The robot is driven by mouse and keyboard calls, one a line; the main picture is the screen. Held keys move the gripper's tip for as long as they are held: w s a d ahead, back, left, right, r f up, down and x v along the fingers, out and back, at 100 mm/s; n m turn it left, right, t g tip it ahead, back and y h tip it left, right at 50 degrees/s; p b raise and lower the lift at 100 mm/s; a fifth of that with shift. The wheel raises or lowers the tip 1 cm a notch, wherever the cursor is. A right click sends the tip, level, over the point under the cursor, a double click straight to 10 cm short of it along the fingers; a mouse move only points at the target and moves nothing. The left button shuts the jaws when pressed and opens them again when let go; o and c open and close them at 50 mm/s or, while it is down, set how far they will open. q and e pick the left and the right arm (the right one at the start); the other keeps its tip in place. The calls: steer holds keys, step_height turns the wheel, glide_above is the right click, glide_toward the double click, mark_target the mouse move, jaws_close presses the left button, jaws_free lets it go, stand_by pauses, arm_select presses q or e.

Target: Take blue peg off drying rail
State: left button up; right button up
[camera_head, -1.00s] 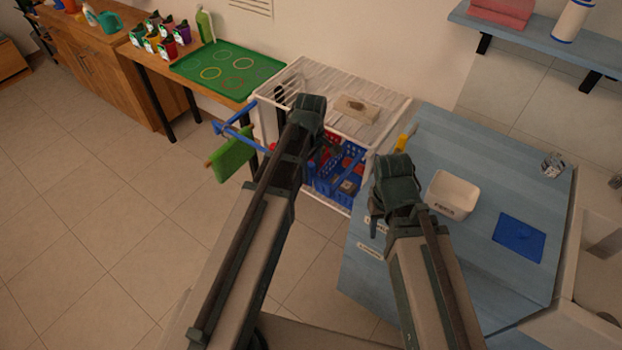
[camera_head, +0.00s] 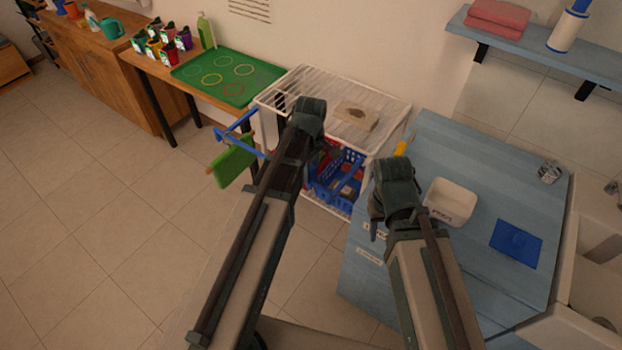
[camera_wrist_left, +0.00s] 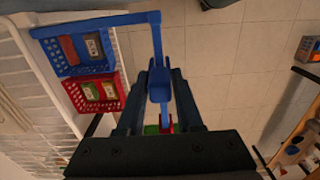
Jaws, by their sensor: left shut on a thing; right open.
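The blue drying rail (camera_head: 238,124) sticks out from the left side of the white rack, and a green cloth (camera_head: 230,165) hangs on it. In the left wrist view the rail (camera_wrist_left: 157,40) runs down into the jaws, and a wider blue peg (camera_wrist_left: 158,84) sits on its line. My left gripper (camera_wrist_left: 158,92) is shut on this peg; the rail appears to continue below it. A bit of green and red shows low between the fingers. In the head view my left arm hides the jaws and peg. My right gripper (camera_head: 376,222) is open, apart from the rail, left of the white bowl.
The white rack (camera_head: 300,85) holds a blue basket (camera_head: 322,185) and a red basket (camera_wrist_left: 98,92). A blue counter (camera_head: 450,150) with a white bowl (camera_head: 450,203) is at right. A green tray (camera_head: 262,92) lies on the wooden table behind. Floor at left is clear.

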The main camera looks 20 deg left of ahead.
arm_select(q)
steer(key=shift+r+p, duration=2.4)
steer(key=shift+r, duration=0.25)
